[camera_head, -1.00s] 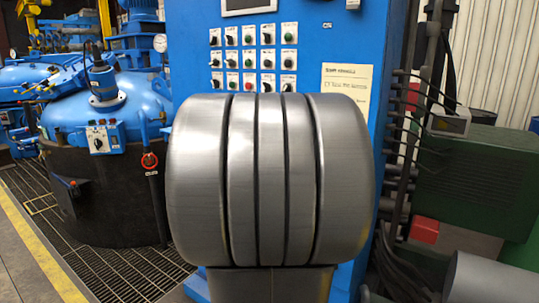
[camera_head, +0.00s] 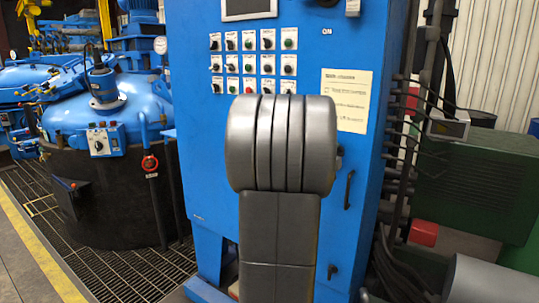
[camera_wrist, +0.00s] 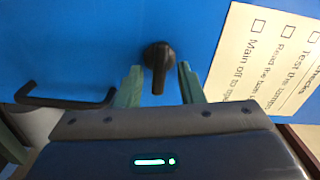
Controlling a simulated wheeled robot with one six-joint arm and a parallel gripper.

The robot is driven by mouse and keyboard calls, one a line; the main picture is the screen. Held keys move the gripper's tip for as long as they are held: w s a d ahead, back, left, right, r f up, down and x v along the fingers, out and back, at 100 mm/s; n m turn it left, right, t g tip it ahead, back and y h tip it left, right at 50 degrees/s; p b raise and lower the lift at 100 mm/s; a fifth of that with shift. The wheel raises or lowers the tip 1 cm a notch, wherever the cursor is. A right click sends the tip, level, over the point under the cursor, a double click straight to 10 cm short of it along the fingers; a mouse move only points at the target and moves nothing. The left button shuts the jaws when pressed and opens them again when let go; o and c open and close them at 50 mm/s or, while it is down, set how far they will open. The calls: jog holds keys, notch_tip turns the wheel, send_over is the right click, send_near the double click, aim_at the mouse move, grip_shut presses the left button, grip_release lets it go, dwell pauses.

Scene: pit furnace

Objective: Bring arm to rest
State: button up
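My gripper (camera_wrist: 159,77) shows in the wrist view with its two greenish fingers apart and nothing held between them. A black rotary knob (camera_wrist: 157,60) on the blue panel appears in the gap between the fingertips; I cannot tell whether either finger touches it. In the head view my grey arm (camera_head: 280,230) stands upright in front of the blue cabinet (camera_head: 200,130), and its rounded joint hides the gripper.
The cabinet has rows of knobs and buttons (camera_head: 254,62), a checklist paper (camera_head: 346,100) and a black handle (camera_head: 349,190). A blue-lidded furnace (camera_head: 105,110) stands at left above floor grating. Cables and a green box (camera_head: 475,180) are at right.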

jog(key=shift+r+n+p, duration=0.15)
jog(key=shift+n+p, duration=1.5)
jog(key=shift+n, duration=1.15)
jog(key=shift+a, duration=0.1)
